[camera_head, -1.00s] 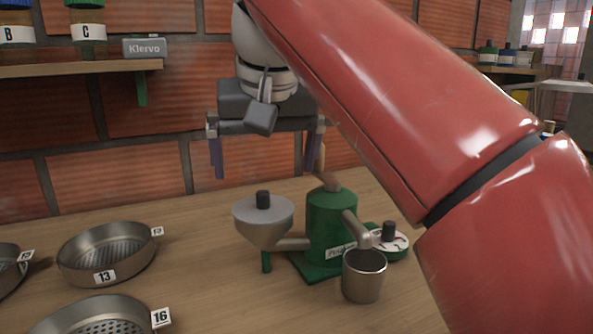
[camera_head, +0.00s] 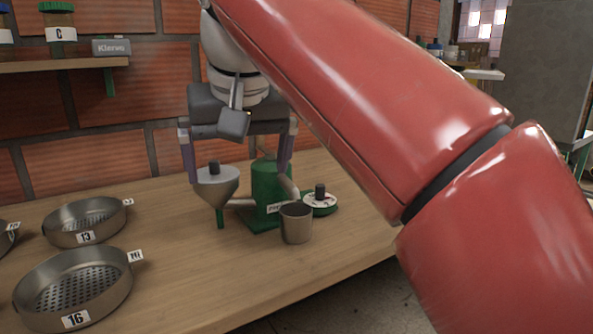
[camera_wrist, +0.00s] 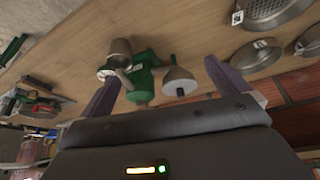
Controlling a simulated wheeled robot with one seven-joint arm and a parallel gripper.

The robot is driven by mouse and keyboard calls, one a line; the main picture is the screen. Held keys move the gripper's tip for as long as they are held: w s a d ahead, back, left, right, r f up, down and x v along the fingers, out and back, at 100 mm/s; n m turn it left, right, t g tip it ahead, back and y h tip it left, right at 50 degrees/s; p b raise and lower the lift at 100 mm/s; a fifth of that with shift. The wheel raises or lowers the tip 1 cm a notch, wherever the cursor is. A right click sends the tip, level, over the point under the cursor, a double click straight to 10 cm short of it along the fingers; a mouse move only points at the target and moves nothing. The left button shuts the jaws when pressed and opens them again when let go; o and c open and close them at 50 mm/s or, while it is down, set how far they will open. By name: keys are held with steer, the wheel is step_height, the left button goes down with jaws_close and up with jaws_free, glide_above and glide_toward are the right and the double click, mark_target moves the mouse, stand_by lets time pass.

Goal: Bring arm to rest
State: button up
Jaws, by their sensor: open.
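My gripper (camera_head: 236,163) is open and empty, its two fingers spread and pointing down. In the head view it hangs in front of the brick wall, overlapping the green pulper (camera_head: 268,190) with its grey funnel (camera_head: 217,186). In the wrist view my gripper (camera_wrist: 160,88) frames the pulper (camera_wrist: 142,82) and funnel (camera_wrist: 178,82) beyond its fingertips, with nothing between the fingers. My red arm crosses the right half of the head view and hides part of the table and wall.
A metal cup (camera_head: 296,224) stands by the pulper, beside a small round dish with a dark knob (camera_head: 320,200). Sieves 13 (camera_head: 84,222) and 16 (camera_head: 74,290) lie at the left of the wooden table (camera_head: 190,290). A wall shelf (camera_head: 60,66) holds jars. Bare floor shows past the front edge.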

steer(key=d+f+m, duration=0.1)
steer(key=d+f, duration=0.5)
steer(key=d, duration=0.3)
steer(key=s+d+f+m, duration=0.1)
steer(key=s+d+f, duration=0.3)
steer(key=f, duration=0.3)
steer(key=s+d+f+m+h, duration=0.1)
steer(key=s+d+f, duration=0.3)
steer(key=f, duration=0.4)
steer(key=s+d+f+t, duration=0.1)
steer(key=s+d+f, duration=0.3)
steer(key=d+f, duration=0.2)
step_height(320, 180, down, 2)
steer(key=shift+f+m+h, duration=0.25)
steer(key=shift+m+h, duration=0.05)
steer(key=shift+m, duration=0.1)
